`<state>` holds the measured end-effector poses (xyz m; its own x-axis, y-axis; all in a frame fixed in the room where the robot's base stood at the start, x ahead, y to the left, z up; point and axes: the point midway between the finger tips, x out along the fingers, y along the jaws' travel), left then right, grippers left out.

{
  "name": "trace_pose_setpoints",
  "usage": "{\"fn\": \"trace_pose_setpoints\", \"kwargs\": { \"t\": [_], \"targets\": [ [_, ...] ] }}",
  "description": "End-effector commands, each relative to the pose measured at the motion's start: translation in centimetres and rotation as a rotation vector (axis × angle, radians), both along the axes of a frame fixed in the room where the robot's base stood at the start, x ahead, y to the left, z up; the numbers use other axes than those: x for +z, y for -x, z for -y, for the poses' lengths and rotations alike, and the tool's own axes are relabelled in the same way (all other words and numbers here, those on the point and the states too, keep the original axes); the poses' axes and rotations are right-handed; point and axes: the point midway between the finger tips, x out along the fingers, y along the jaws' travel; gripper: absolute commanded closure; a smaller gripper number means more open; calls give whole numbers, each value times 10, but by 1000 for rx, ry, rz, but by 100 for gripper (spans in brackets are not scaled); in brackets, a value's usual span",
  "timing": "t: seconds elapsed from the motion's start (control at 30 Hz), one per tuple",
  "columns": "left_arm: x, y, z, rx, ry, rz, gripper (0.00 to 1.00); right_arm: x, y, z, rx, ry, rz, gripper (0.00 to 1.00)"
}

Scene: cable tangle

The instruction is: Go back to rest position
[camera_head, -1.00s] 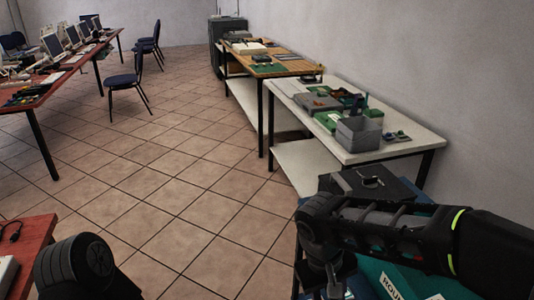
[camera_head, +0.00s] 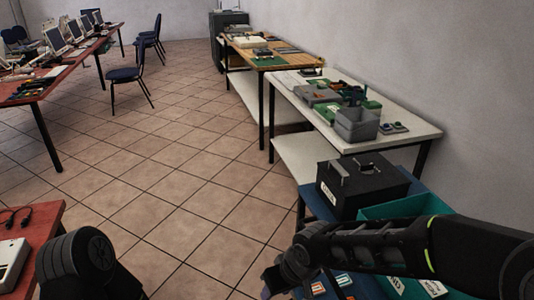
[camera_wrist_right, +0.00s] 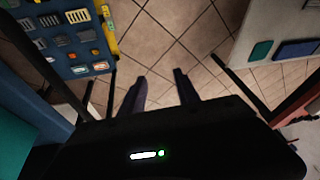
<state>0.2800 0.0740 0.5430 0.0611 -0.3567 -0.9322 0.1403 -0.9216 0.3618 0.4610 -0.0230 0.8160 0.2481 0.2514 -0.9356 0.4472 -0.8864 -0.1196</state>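My right arm (camera_head: 400,248) comes in from the right in the head view, its wrist low over the near edge of the blue table. In the right wrist view my right gripper (camera_wrist_right: 160,90) has its two dark fingers apart, with only tiled floor between them, so it is open and empty. My left arm (camera_head: 75,265) shows as a dark rounded joint at the lower left of the head view. My left gripper is out of frame.
A black box (camera_head: 362,183) and a teal bin (camera_head: 405,204) stand near the right arm. A red table (camera_head: 38,232) with a cable is at the lower left. A white table (camera_head: 410,128) with a grey bin (camera_head: 356,124) lies beyond. Tiled floor (camera_head: 170,190) between is clear.

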Motion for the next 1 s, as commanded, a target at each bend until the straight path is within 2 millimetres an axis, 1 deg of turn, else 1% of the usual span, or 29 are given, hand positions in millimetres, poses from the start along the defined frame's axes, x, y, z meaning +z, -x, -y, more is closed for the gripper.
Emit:
{"fn": "trace_pose_setpoints", "kwargs": {
  "t": [0.03,0.07,0.1,0.17,0.2,0.23,0.3,0.37,0.4,0.5,0.6,0.63,0.73,1.0],
  "targets": [
    [3,0,0,0,0,0,100,-18,3,-7,-4,-44,-8,62],
    [4,0,0,0,0,0,100,-29,4,-11,-12,-73,-7,62],
    [6,0,0,0,0,0,100,-47,7,-16,-30,-116,-9,62],
    [9,0,0,0,0,0,100,-80,16,-17,-81,-176,-20,62],
    [13,0,0,1,0,0,100,-105,26,-13,-135,-210,-32,62],
    [15,0,0,1,0,0,100,-126,37,-6,-186,-227,-48,62],
    [21,0,0,1,0,0,100,-168,67,12,-301,-237,-93,62],
    [24,0,0,1,0,0,100,-194,95,26,-381,-230,-144,62],
    [26,0,0,1,0,0,100,-207,113,33,-421,-222,-183,62],
    [28,0,0,1,0,-1,100,-228,154,42,-477,-202,-285,62],
    [31,0,0,1,0,-1,100,-239,178,47,-509,-195,-350,62],
    [31,0,0,1,0,-1,100,-241,182,48,-517,-194,-362,62],
    [31,0,0,1,0,-1,100,-243,183,51,-532,-196,-369,62],
    [31,0,0,1,0,-1,100,-243,182,50,-529,-196,-367,62]
  ]
}}
